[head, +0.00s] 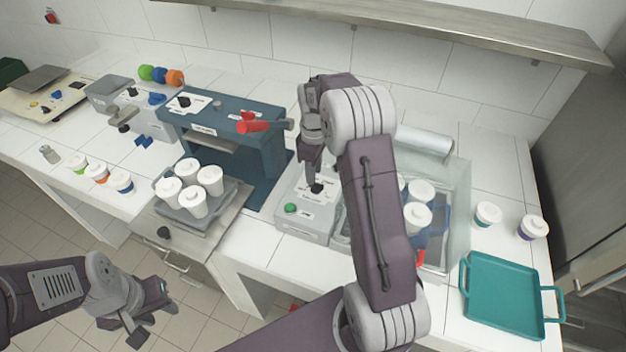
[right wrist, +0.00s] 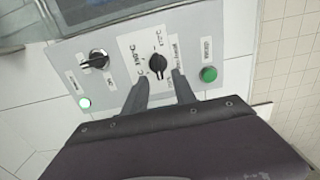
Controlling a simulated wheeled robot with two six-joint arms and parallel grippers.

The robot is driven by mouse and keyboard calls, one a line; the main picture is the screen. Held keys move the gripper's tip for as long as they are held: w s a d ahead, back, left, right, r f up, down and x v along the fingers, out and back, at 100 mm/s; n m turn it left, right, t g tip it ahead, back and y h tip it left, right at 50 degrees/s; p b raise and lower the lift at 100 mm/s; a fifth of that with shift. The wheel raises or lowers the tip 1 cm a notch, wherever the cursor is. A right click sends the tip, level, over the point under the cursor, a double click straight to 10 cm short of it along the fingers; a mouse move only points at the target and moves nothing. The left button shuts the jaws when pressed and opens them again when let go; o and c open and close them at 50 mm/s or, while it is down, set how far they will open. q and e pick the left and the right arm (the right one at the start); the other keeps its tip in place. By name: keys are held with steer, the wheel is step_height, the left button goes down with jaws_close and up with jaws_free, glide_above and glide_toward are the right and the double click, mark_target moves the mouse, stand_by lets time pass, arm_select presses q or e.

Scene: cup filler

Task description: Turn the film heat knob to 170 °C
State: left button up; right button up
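The grey control box (head: 303,225) stands on the counter, right of the blue machine. In the right wrist view, the film heat knob (right wrist: 157,63) is a black pointer knob on a white dial plate with °C marks, too small to read surely. It also shows in the head view (head: 317,188). My right gripper (right wrist: 160,77) is open, its fingertips apart just short of the knob, with nothing between them. In the head view this gripper (head: 313,176) reaches down over the panel. My left gripper (head: 145,312) is open and empty, low at the left, away from the counter.
A second black knob (right wrist: 95,58), a green button (right wrist: 208,74) and a lit lamp (right wrist: 84,102) share the panel. The blue machine (head: 225,125) with a red-handled lever stands left of it. A teal tray (head: 505,295) lies at right.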

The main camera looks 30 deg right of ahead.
mark_target(316, 186)
steer(key=f, duration=0.4)
steer(key=shift+s+d, duration=0.1)
steer(key=shift+d, duration=0.15)
steer(key=shift+s+f, duration=0.1)
steer(key=shift+f, duration=0.05)
steer(key=shift+a, duration=0.1)
steer(key=shift+w, duration=0.2)
steer(key=shift+c, duration=1)
jaws_close()
